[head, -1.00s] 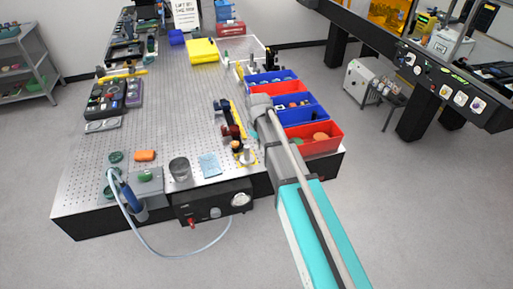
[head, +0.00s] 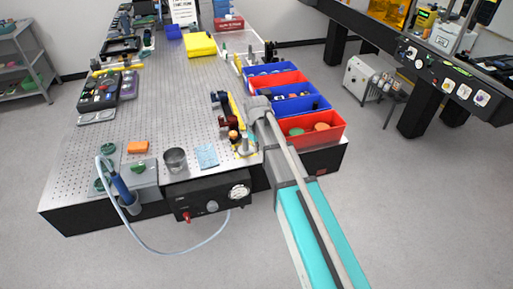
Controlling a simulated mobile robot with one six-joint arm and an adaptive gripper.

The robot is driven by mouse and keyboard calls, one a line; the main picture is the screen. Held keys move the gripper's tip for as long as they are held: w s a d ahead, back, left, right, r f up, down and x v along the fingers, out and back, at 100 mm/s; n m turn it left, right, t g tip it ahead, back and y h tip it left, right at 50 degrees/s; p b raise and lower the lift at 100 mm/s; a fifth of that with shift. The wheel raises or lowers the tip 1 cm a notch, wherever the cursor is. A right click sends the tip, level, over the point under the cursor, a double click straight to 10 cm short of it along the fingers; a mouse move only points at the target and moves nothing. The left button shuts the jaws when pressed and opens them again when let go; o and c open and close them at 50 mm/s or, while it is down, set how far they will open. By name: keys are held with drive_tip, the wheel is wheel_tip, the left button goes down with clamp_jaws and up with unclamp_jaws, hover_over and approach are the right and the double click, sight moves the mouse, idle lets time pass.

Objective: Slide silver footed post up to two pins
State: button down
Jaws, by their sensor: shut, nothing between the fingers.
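A small silver footed post (head: 243,151) stands near the front right corner of the perforated metal table (head: 185,115), beside a yellow-edged strip that carries several small optics. It is partly hidden by nearby parts. My gripper (head: 250,135) is at the end of my arm, low over the right side of the table and close to the post. It is shut and empty. Its fingertips are small and partly covered, so I cannot tell whether they touch the post. I cannot make out the two pins at this size.
Red and blue bins (head: 312,131) line the table's right edge beside my arm. A black control box (head: 211,199) hangs at the front. The table's middle is mostly clear.

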sight(247, 151)
wheel_tip(247, 151, down, 2)
drive_tip(key=shift+f+b, duration=0.25)
drive_tip(key=shift+b, duration=0.7)
drive_tip(key=shift+w+a, duration=1.3)
drive_tip(key=shift+w, duration=0.25)
drive_tip(key=shift+w+a, duration=0.7)
drive_tip(key=shift+r, duration=0.1)
drive_tip(key=shift+s+d, duration=0.15)
